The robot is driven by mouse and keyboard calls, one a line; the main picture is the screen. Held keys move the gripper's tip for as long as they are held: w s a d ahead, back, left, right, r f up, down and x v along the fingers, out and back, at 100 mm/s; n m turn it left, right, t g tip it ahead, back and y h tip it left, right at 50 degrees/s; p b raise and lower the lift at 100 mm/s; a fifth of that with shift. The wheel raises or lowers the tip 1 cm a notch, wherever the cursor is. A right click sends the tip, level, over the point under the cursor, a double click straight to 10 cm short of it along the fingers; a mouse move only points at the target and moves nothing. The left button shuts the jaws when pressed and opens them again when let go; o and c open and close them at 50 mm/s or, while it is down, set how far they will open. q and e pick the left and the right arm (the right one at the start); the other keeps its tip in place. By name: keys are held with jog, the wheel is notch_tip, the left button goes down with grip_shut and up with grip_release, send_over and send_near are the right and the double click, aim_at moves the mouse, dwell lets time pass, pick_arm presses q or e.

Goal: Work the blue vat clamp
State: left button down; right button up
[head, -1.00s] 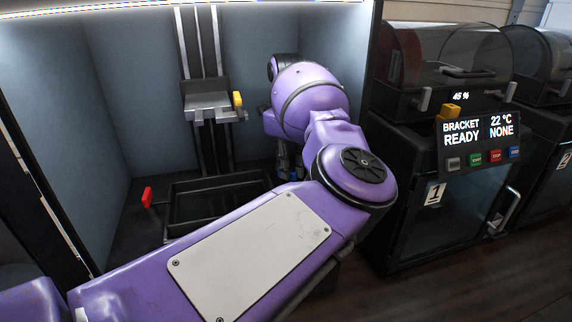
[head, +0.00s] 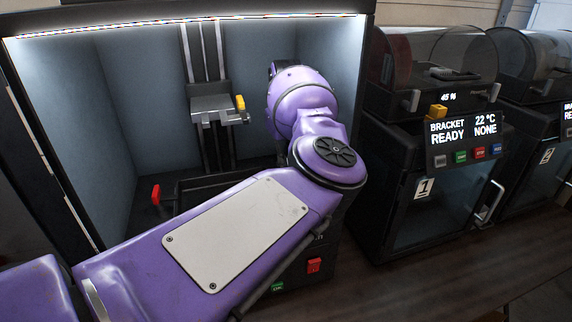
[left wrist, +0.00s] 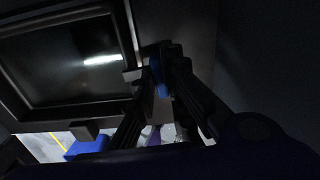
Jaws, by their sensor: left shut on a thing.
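The blue vat clamp (left wrist: 157,76) shows in the left wrist view, beside the right side of the dark vat (left wrist: 128,38). My left gripper (left wrist: 162,72) is shut on it, with one finger on each side; the fingers hide part of it. In the head view my purple left arm reaches into the lit printer chamber and hides the gripper and the blue clamp. The vat's black rim (head: 205,181) shows there only in part. A red clamp (head: 155,195) stands upright at the vat's left side. My right gripper is in neither view.
A grey build plate (head: 212,103) with a yellow knob (head: 240,103) hangs above the vat on a rail. The chamber's left wall (head: 115,120) is close. Printer 1 (head: 420,210) stands to the right, its display reading BRACKET READY. A blue block (left wrist: 84,149) shows low in the wrist view.

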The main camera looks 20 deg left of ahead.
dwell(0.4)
pick_arm(q)
jog(key=c, duration=1.8)
grip_release()
jog(key=shift+r, duration=3.75)
